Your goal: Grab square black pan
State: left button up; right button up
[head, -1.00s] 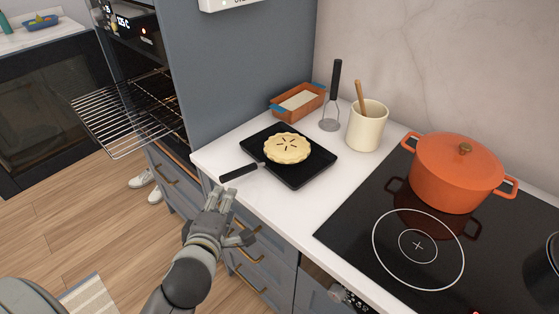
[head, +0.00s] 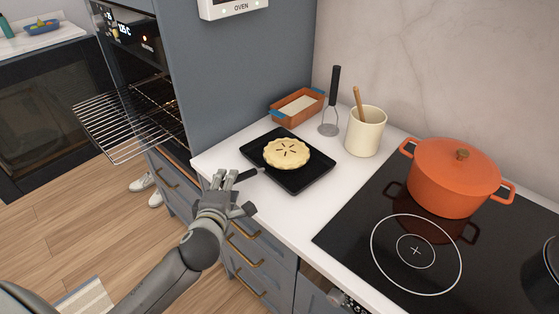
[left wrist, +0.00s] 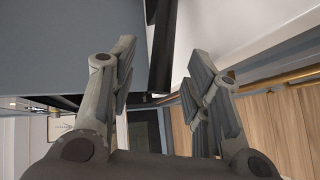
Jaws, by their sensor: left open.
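The square black pan (head: 310,180) lies on the white counter with a round pie (head: 286,153) in it. Its black handle (head: 248,174) points left toward the counter's front edge. My left gripper (head: 226,182) is open at the handle's end, and its fingers partly hide that end in the head view. In the left wrist view the dark handle (left wrist: 161,50) runs down between the two spread fingers of the left gripper (left wrist: 155,75). I cannot tell whether a finger touches it. My right gripper is not in view.
An orange baking dish (head: 296,107), a masher (head: 329,128) and a cream utensil crock (head: 364,133) stand behind the pan. An orange pot (head: 452,180) is on the black hob to the right. An oven rack (head: 125,120) sticks out at the left, near a tall grey cabinet.

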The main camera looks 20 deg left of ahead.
pick_arm(q)
jog(key=shift+w+a+f, duration=0.15)
jog(key=shift+w+f, duration=0.05)
jog(key=shift+w, duration=0.5)
jog(key=shift+s, duration=0.1)
jog(key=shift+c, duration=0.2)
grip_shut()
jog(key=shift+r, duration=0.15)
